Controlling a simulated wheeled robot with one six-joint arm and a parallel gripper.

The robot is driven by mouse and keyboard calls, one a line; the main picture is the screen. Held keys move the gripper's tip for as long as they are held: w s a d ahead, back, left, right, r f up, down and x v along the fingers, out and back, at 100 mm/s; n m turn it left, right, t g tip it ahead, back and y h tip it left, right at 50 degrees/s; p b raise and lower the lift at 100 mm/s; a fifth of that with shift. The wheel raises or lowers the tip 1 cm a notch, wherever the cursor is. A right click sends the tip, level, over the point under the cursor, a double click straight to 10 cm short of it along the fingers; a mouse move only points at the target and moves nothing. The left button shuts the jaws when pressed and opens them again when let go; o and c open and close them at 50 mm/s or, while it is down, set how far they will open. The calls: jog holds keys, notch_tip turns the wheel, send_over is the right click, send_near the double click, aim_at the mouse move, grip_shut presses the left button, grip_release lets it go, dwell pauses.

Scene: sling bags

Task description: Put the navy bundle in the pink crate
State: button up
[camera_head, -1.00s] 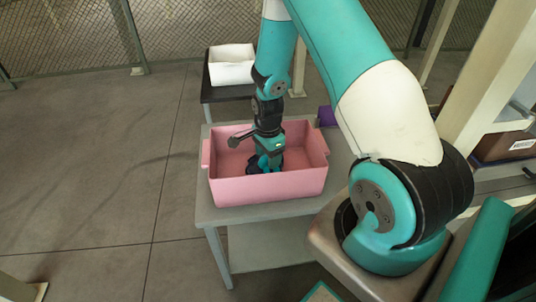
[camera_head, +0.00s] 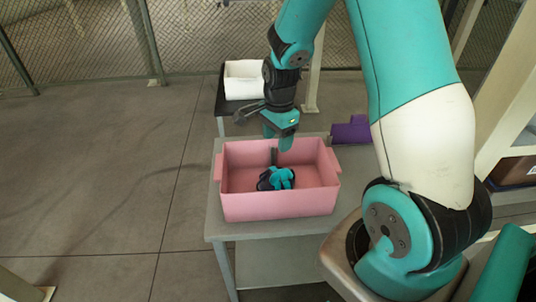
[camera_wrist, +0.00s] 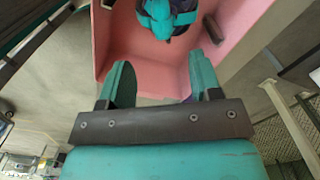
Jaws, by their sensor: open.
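The navy bundle (camera_head: 275,179), dark with teal bands, lies inside the pink crate (camera_head: 265,207) on its floor, near the middle. The crate stands on a grey table. My gripper (camera_head: 279,141) hangs above the crate's back part, apart from the bundle, and is empty. In the wrist view my gripper's two fingers (camera_wrist: 162,76) are spread with nothing between them. The bundle (camera_wrist: 167,14) shows beyond them at the top edge, partly cut off, against the pink crate (camera_wrist: 228,62).
A small dark upright piece (camera_head: 274,156) shows in the crate behind the bundle. A purple container (camera_head: 351,131) stands on the table right of the crate. A white bin (camera_head: 245,79) sits on a dark stand behind. The floor at left is clear.

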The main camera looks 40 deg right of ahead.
jog(key=s+a+r+n+y, duration=0.1)
jog(key=s+a+r+n, duration=0.1)
jog(key=a+r+n, duration=0.6)
jog(key=s+a+r+n+y, duration=0.1)
jog(key=s+a+r+n, duration=0.3)
jog(key=s+a+n, duration=0.4)
jog(key=s+a+r+n+y, duration=0.2)
jog(key=s+a+r+n, duration=0.3)
jog(key=s+a+n, duration=0.3)
jog(key=shift+s+a+n, duration=0.2)
jog(key=shift+s+n, duration=0.6)
jog(key=shift+n, duration=0.2)
